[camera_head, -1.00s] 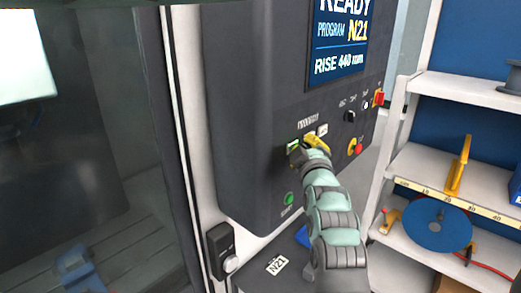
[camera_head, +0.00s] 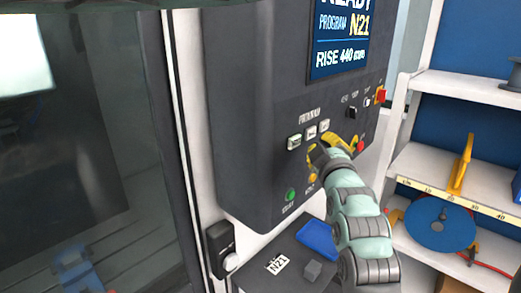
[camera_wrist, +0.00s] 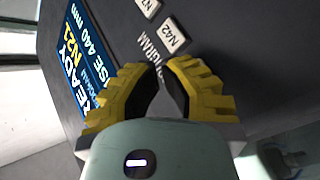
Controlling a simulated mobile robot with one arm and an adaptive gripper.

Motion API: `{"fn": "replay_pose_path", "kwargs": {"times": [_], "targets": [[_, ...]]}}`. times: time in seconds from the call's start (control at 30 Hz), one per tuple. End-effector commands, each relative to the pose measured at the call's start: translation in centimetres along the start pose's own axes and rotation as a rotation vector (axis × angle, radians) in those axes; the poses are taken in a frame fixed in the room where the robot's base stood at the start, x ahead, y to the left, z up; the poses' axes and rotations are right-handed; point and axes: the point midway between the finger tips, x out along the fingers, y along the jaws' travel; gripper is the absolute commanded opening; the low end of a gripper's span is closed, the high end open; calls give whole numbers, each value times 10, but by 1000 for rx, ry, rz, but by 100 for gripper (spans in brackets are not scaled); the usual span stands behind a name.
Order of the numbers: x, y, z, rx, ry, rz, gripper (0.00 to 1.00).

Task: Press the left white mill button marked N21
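A row of three white program buttons sits on the dark control panel in the head view. The left button (camera_head: 294,141) has a greenish edge; its marking is too small to read there. The middle button (camera_head: 311,132) and right button (camera_head: 324,125) are plain white. In the wrist view the button marked N42 (camera_wrist: 172,36) and one beyond it (camera_wrist: 147,6) show; the left one is not visible there. My gripper (camera_head: 334,148), with yellow fingers, is to the lower right of the row, apart from the left button. In the wrist view its fingertips (camera_wrist: 162,66) are together and empty.
The screen (camera_head: 340,38) reads program N21. A green start button (camera_head: 290,194), yellow knob (camera_head: 313,177) and red button (camera_head: 361,144) are nearby. Shelves (camera_head: 450,184) stand at right.

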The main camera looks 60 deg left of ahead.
Motion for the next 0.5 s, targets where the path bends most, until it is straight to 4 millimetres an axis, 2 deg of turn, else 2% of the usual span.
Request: {"fn": "replay_pose_path", "kwargs": {"times": [0.2, 0.5], "targets": [[-14, 10, 14, -2, -6, 2, 0], [-18, 13, 14, -1, -2, 0, 0]]}}
